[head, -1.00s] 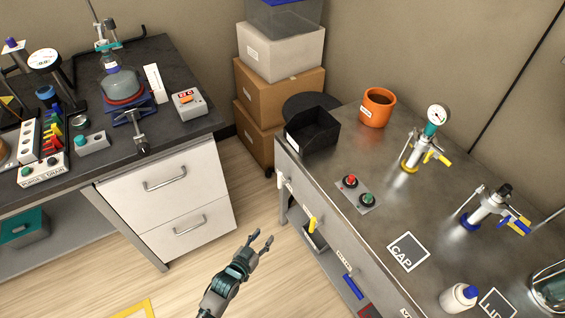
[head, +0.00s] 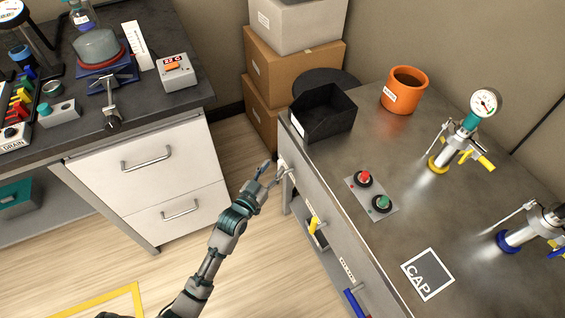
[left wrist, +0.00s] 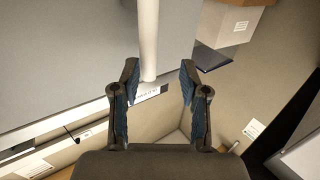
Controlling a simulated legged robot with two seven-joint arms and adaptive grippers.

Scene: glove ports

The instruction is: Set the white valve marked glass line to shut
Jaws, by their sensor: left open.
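The white valve handle (head: 284,167) sits on the front face of the metal bench, near its far left corner. My left gripper (head: 270,174) is open right beside it. In the left wrist view the white handle (left wrist: 148,40) is a pale bar reaching down between the open fingers (left wrist: 160,68), closer to the left finger. I cannot tell whether either finger touches it. A small label (left wrist: 150,95) lies just beyond the handle's end; its text is too small to read. The right gripper is not in view.
A yellow handle (head: 313,224) and a blue handle (head: 355,303) are farther along the same bench front. A black bin (head: 325,115) and a red and green button box (head: 371,193) stand on top. White drawers (head: 150,185) are to the left, with open floor between.

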